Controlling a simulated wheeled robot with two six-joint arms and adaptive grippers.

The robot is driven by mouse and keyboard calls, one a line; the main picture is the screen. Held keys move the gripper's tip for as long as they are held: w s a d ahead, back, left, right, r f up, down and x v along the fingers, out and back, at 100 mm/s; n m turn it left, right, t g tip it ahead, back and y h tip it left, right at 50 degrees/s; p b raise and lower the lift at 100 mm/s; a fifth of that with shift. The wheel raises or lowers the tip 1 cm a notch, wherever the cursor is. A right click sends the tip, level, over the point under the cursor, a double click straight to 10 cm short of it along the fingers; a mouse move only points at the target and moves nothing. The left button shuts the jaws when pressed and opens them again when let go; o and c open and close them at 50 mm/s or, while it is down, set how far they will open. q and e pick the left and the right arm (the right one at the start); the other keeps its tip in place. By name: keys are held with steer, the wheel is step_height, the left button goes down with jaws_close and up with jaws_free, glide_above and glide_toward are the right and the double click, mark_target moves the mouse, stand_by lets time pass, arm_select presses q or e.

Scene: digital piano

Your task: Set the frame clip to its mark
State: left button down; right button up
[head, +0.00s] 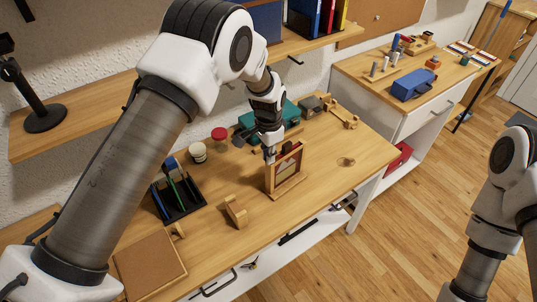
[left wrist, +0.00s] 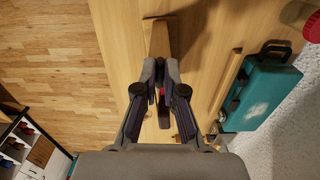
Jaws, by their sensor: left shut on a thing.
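A small upright wooden frame (head: 300,162) with a dark and tan panel stands on a wooden base on the desk. My left gripper (head: 270,154) points down at the frame's upper left corner. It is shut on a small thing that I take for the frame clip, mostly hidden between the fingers. I cannot tell whether the clip touches the frame. In the left wrist view my left gripper (left wrist: 160,66) has its fingertips close together over the wood. My right gripper is outside the picture; only part of my right arm shows at the right.
A wooden block stand (head: 236,212) and a black pen tray (head: 178,197) are left of the frame. A teal case (head: 290,112) and a red-lidded jar (head: 219,138) stand behind. The desk's right front is mostly clear, and a side cabinet (head: 410,105) stands beyond.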

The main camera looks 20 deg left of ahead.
arm_select(q)
steer(key=shift+n, duration=0.6)
steer(key=c, duration=1.3)
jaws_free()
steer(key=shift+o, duration=0.2)
step_height(320, 180, up, 12)
